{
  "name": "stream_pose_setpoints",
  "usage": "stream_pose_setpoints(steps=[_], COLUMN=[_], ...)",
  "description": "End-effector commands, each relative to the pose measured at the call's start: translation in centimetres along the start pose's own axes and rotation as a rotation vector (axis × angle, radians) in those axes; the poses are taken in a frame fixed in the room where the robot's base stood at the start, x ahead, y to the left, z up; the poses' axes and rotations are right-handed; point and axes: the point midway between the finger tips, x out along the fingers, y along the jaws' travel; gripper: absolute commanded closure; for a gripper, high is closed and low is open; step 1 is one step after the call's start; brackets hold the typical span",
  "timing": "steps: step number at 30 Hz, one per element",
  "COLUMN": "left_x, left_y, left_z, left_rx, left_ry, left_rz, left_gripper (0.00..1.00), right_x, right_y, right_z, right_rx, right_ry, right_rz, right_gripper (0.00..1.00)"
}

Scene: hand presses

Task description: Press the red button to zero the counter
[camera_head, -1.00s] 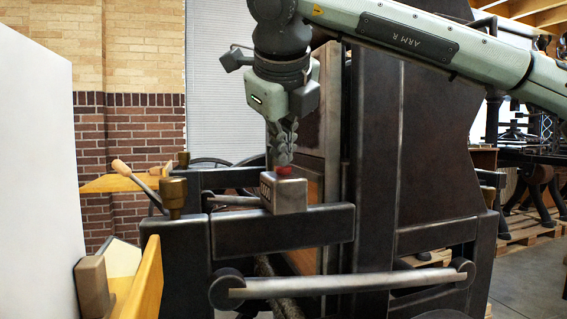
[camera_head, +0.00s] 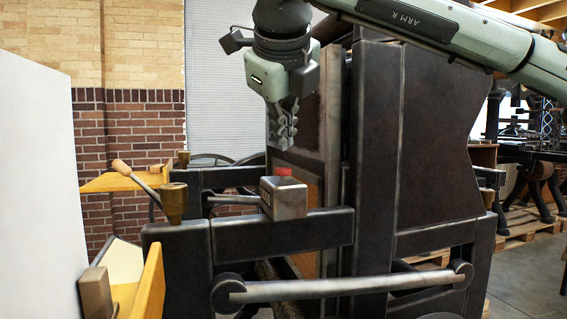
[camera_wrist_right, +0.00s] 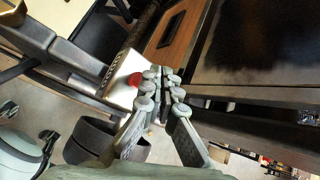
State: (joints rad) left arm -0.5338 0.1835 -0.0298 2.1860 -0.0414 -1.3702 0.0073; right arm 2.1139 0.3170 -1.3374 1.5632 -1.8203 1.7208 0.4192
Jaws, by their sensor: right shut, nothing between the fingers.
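The red button (camera_head: 283,171) sits on top of a small metal counter box (camera_head: 290,198) mounted on the dark press frame. The counter's digit window faces left in the head view and is too small to read. My right gripper (camera_head: 283,148) is shut and empty, pointing down just above the red button with a small gap between them. In the right wrist view, the red button (camera_wrist_right: 134,79) on the counter box (camera_wrist_right: 121,93) shows beside the shut fingertips (camera_wrist_right: 165,75). My left gripper is not in view.
The dark press frame (camera_head: 430,150) stands behind and right of the counter. A lever with a wooden handle (camera_head: 122,168) and a brass cup (camera_head: 174,203) are to its left. A metal bar (camera_head: 340,285) runs below. A white panel (camera_head: 35,170) fills the left edge.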

Motion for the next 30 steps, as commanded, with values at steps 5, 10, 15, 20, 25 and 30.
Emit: stream_pose_setpoints(steps=[5,10,15,20,25,30], left_x=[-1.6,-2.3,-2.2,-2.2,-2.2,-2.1], left_y=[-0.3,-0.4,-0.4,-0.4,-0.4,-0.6], left_z=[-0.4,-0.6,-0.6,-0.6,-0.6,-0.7], left_rx=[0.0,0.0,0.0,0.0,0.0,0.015], left_ry=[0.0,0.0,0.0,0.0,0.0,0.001], left_rz=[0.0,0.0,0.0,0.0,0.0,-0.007], left_gripper=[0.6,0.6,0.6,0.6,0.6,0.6], right_x=[-1.6,-2.5,-2.4,-2.4,-2.4,-2.1], right_y=[-1.1,-1.8,-1.7,-1.8,-1.8,-1.1], right_z=[1.2,1.8,1.8,1.8,1.8,2.1], right_rx=[0.001,-0.001,-0.001,-0.001,-0.001,-0.002], right_ry=[0.0,0.0,0.001,0.0,0.0,-0.016], right_rz=[0.0,0.0,0.0,0.0,0.0,0.023], right_gripper=[1.0,1.0,1.0,1.0,1.0,1.0])
